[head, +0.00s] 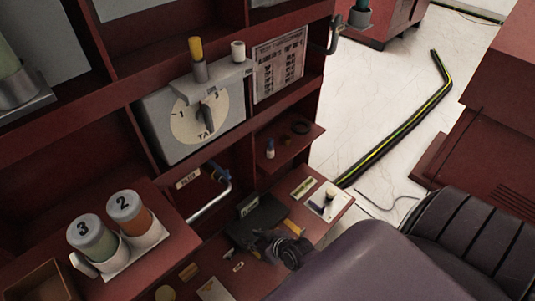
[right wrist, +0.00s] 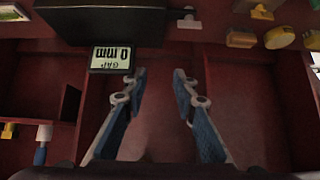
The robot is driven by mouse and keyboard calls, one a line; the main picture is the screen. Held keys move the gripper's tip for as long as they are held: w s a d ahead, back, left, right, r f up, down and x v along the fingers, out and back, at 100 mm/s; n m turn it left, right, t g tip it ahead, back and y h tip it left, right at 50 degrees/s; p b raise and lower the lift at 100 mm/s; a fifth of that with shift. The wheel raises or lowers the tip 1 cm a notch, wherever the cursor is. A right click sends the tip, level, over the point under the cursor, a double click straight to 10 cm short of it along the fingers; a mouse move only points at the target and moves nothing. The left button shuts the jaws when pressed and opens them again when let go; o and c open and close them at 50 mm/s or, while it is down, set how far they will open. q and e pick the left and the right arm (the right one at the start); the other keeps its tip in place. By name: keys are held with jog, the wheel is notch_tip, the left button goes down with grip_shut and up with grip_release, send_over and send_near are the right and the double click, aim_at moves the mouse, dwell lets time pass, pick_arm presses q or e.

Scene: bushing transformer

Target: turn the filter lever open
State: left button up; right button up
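The filter lever (head: 216,171) shows in the head view as a small blue handle above a bent grey pipe (head: 211,201), in the recess of the red cabinet. A small label (head: 187,178) stands left of it. My right gripper (head: 288,248) is low in the head view, below and right of the lever and apart from it. In the right wrist view my right gripper (right wrist: 159,74) has its two blue fingers spread with nothing between them. I cannot make out the lever in that view. My left gripper is not in view.
A dial panel (head: 200,112) sits above the recess. Two numbered jars (head: 111,226) stand at the left. A dark box (head: 262,213) with a small display (right wrist: 112,58) reading "GAP 0 mm" lies near my right gripper. A small shelf (head: 287,144) juts out at the right.

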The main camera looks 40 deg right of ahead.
pick_arm(q)
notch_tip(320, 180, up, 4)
jog(key=p, duration=0.3)
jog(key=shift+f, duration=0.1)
pick_arm(e)
jog(key=s+f+g, duration=0.2)
jog(key=s+f, duration=0.2)
jog(key=s, duration=0.4)
jog(key=shift+f, duration=0.4)
jog(key=shift+s, duration=0.1)
